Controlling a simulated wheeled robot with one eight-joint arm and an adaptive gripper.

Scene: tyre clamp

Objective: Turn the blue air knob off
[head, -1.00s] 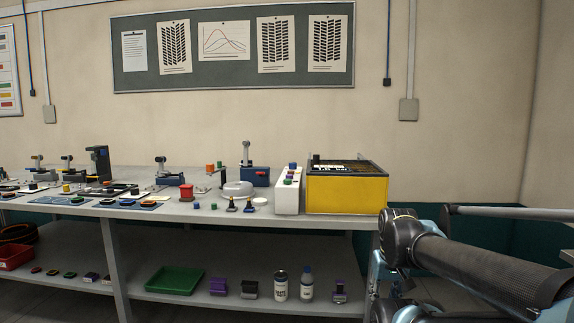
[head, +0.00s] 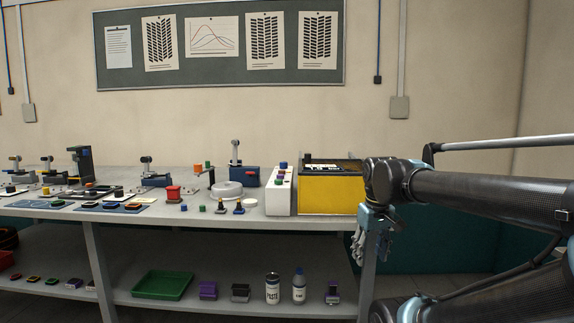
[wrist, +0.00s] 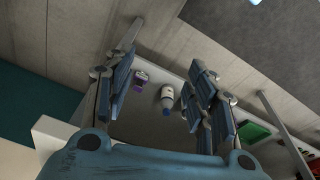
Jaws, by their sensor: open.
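A white control box (head: 280,204) stands on the bench beside the yellow unit. Several small coloured knobs sit on its sloped top, and a blue one (head: 283,165) is at the far end. They are too small to tell how any knob is turned. My gripper (head: 358,246) hangs down at the right end of the bench, lower than the knobs and to their right, touching none of them. In the wrist view my gripper (wrist: 160,75) shows its fingers spread apart with nothing between them. The knobs do not show in that view.
The yellow unit (head: 330,195) with a dark display stands between the white box and my arm. The bench top (head: 150,212) carries several small fixtures to the left. The lower shelf holds a green tray (head: 162,285) and bottles (head: 299,288). Above the bench is free room.

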